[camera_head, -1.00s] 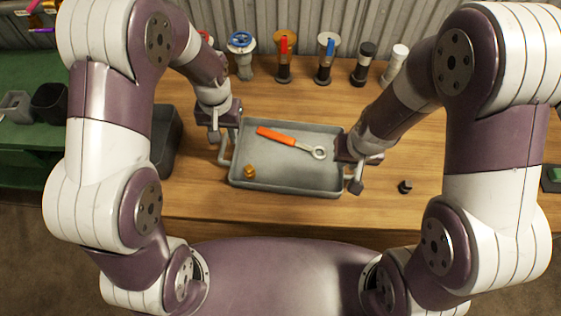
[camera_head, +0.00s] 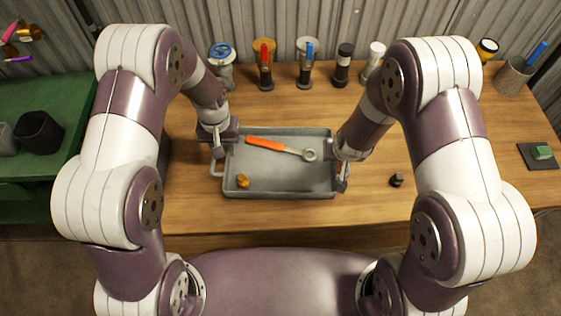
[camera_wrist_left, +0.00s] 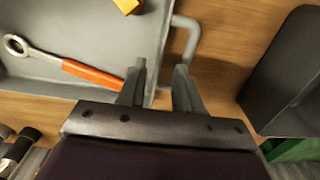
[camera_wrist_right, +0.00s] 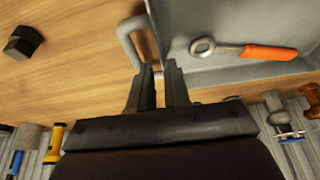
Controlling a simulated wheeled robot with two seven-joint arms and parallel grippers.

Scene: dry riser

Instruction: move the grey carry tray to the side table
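The grey carry tray (camera_head: 300,192) sits on the wooden bench with a handle at each end. An orange-handled wrench (camera_head: 270,145) and a small brass piece (camera_head: 242,181) lie in it. My left gripper (camera_head: 217,152) is at the tray's left end. In the left wrist view its fingers (camera_wrist_left: 160,66) are apart, with the handle (camera_wrist_left: 193,40) at their tips. My right gripper (camera_head: 341,184) is at the right end. In the right wrist view its fingers (camera_wrist_right: 160,66) have a narrow gap beside the handle (camera_wrist_right: 126,42); whether they clamp it is hidden.
Several valves and fittings, such as a blue-wheeled valve (camera_head: 222,62), stand along the bench's back. A dark nut (camera_head: 396,180) lies right of the tray. A green side table (camera_head: 80,105) with a dark bin (camera_head: 38,132) stands at the left. The bench's front strip is clear.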

